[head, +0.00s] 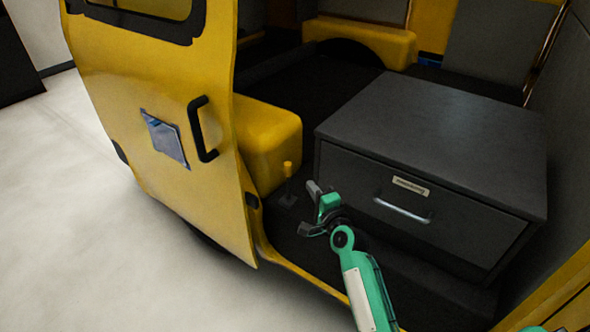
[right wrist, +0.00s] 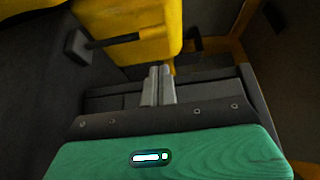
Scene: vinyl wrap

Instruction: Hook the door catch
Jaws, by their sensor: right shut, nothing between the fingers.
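The yellow van door (head: 165,120) stands open at the left in the head view. A small dark block (head: 252,201) shows at its inner edge. In the right wrist view, a dark block with a thin bar (right wrist: 110,40) sits at the upper left, before a yellow surface; I cannot tell whether it is the door catch. My green right gripper (head: 316,208) is inside the doorway, right of the door edge. Its grey fingers (right wrist: 160,80) are together and empty, apart from the bar. My left gripper is not in view.
A dark drawer cabinet (head: 420,150) with a metal handle (head: 403,210) stands close right of my right gripper. A yellow-topped lever (head: 288,170) rises from the dark van floor beyond it. A yellow moulded box (head: 262,142) is behind the door. The pale floor outside (head: 70,220) is clear.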

